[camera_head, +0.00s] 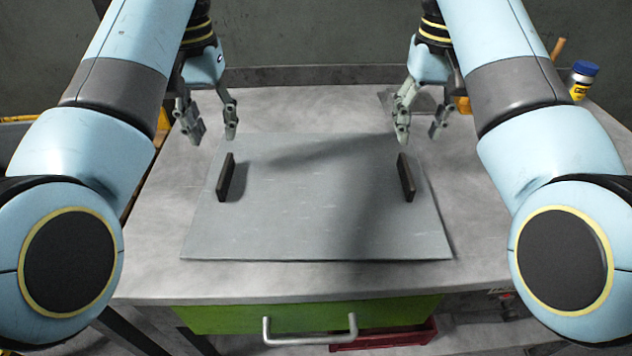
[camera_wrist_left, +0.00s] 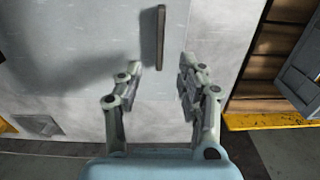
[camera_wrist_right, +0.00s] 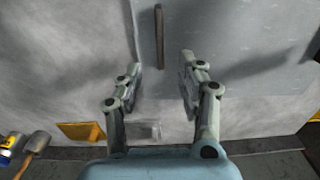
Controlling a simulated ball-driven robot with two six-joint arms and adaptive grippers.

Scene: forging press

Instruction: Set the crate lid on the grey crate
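The crate lid (camera_head: 320,225) is a flat grey plate lying on the bench, with two upright dark handles. My left gripper (camera_head: 213,130) is open and empty above the lid's far left corner, behind the left handle (camera_head: 225,178). In the left wrist view that handle (camera_wrist_left: 160,38) lies just beyond the open fingertips (camera_wrist_left: 160,68). My right gripper (camera_head: 420,132) is open and empty behind the right handle (camera_head: 406,178). In the right wrist view that handle (camera_wrist_right: 159,36) lies just beyond the fingertips (camera_wrist_right: 161,68). A grey box-like thing, cut off in the left wrist view (camera_wrist_left: 303,76), may be the crate.
The grey bench (camera_head: 155,255) is clear around the lid. A blue-capped bottle (camera_head: 581,80) and a wooden handle (camera_head: 558,48) are at the far right. A green drawer (camera_head: 310,316) is below the front edge. A yellow-edged wooden surface (camera_wrist_left: 265,122) is beside the bench.

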